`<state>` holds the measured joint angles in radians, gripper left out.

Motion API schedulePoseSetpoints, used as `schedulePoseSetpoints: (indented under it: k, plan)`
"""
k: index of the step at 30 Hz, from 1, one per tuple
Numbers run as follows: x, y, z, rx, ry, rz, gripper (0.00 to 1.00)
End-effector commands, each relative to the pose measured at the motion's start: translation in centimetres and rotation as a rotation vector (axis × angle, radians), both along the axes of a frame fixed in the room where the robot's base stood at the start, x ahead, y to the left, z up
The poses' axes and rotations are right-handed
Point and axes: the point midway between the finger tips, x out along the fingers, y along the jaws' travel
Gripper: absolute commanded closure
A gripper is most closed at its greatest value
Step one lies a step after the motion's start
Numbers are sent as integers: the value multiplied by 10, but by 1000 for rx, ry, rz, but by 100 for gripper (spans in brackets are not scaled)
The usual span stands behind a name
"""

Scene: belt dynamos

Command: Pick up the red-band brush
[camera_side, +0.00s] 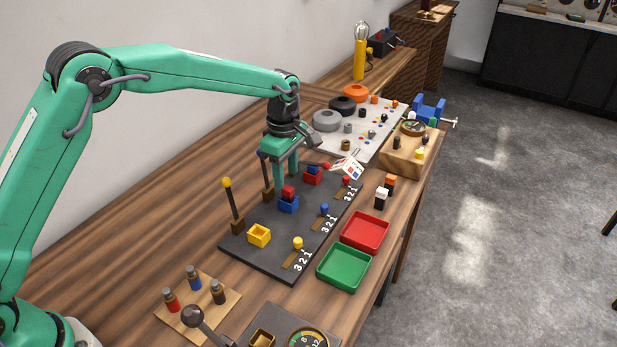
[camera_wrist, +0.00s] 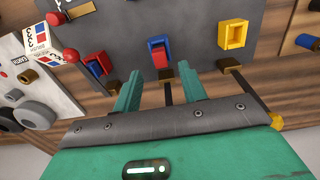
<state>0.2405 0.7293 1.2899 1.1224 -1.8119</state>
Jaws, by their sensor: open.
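The red-band brush (camera_side: 288,190) looks like the small dark-topped red block standing in the blue holder (camera_side: 288,205) on the dark board. In the wrist view the brush (camera_wrist: 160,57) shows red sides, with the blue holder (camera_wrist: 155,42) around it. My gripper (camera_side: 286,181) points down, open, above and close to this brush. In the wrist view its two fingers (camera_wrist: 158,76) are apart, with the brush beyond the tips and roughly in line with the gap. Nothing is held. Whether the fingers flank the brush is unclear.
A red holder with blue in it (camera_side: 313,175) and an empty yellow holder (camera_side: 259,236) share the board. Yellow-tipped (camera_side: 227,183) and dark posts rise near my gripper. Red (camera_side: 366,231) and green (camera_side: 344,268) trays lie at the right edge. A white dice-like block (camera_side: 346,167) stands behind.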

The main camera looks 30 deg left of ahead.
Motion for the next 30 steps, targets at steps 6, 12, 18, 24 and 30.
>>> schedulePoseSetpoints:
  k: [6, 12, 18, 24, 30]
  plan:
    - [0, 0, -3, 0, 0, 0, 58]
    - [-1, 1, -16, 1, 2, 0, 58]
    - [-1, 1, -39, 1, 3, 0, 58]
    - [-1, 1, -53, 0, 1, -1, 58]
    - [-1, 1, -54, 0, 0, -1, 58]
